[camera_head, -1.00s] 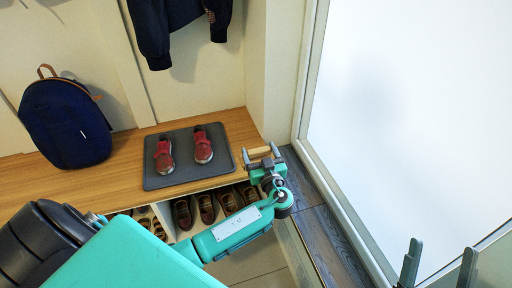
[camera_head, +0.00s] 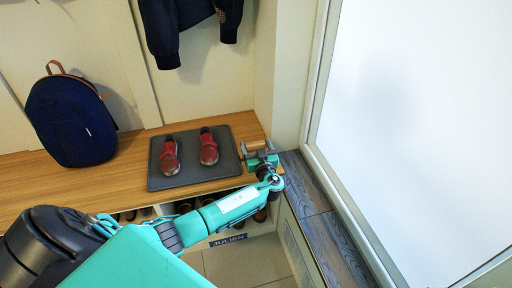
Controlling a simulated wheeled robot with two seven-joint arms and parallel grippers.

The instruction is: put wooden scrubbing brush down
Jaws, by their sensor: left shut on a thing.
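The wooden scrubbing brush (camera_head: 257,145) shows as a small light-brown bar between the fingers of my left gripper (camera_head: 257,150). My left gripper is shut on it at the right end of the wooden bench (camera_head: 135,142), just right of the grey mat (camera_head: 234,166). The fingers hide part of the brush, and I cannot tell whether it touches the bench top. My right gripper is not in view.
A pair of red shoes (camera_head: 209,148) stands on the mat. A navy backpack (camera_head: 70,120) leans on the wall at the left. Shoes sit in cubbies below the bench. A wall and a window frame (camera_head: 322,75) stand close on the right.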

